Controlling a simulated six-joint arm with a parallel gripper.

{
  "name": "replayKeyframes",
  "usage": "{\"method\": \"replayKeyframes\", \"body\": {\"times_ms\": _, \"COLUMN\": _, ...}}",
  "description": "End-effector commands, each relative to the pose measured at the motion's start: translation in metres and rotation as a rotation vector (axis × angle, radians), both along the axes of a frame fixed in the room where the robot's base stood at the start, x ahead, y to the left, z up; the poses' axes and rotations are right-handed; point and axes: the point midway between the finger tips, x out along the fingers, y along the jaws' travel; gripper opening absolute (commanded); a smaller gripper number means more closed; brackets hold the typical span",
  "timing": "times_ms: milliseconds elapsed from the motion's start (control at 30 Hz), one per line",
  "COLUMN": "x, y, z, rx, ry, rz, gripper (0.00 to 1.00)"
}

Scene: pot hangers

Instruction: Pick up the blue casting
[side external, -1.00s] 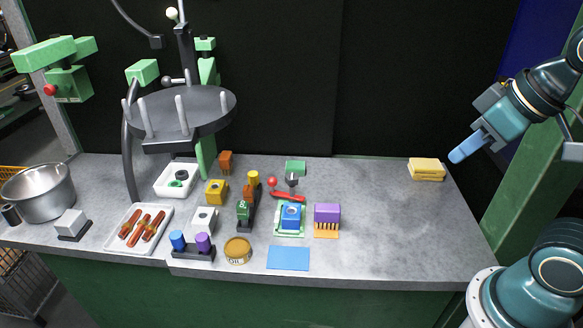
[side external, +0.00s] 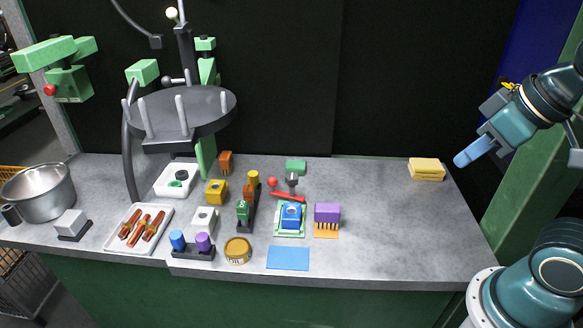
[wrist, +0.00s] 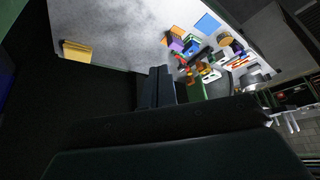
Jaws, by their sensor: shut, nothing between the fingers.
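The blue casting (side external: 291,216) is a small blue block with a round recess on top. It sits on a green and white tray (side external: 278,233) near the middle of the bench, and is small and partly hidden in the wrist view. My gripper (side external: 461,160) is shut with nothing in it. It is up at the right, far from the casting and beyond the bench's right part. In the wrist view its dark fingers (wrist: 158,70) are together.
A purple brush (side external: 327,213) stands just right of the casting, and a red-handled tool (side external: 287,196) lies behind it. A blue sheet (side external: 288,258) lies in front. Yellow sponges (side external: 426,169) lie at the back right. The bench's right half is otherwise clear.

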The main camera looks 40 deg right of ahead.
Motion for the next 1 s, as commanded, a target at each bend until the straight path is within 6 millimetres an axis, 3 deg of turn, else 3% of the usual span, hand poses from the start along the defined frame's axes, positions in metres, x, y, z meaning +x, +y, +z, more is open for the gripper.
{"method": "replayKeyframes", "body": {"times_ms": 433, "x": 0.0001, "y": 0.0000, "z": 0.0000, "rx": 0.000, "ry": 0.000, "rz": 0.000, "gripper": 0.00}}
{"method": "replayKeyframes", "body": {"times_ms": 833, "x": 0.0000, "y": 0.0000, "z": 0.0000, "rx": 0.000, "ry": 0.000, "rz": 0.000, "gripper": 0.77}}
{"method": "replayKeyframes", "body": {"times_ms": 1000, "x": 0.0000, "y": 0.0000, "z": 0.0000, "rx": 0.000, "ry": 0.000, "rz": 0.000, "gripper": 0.80}}
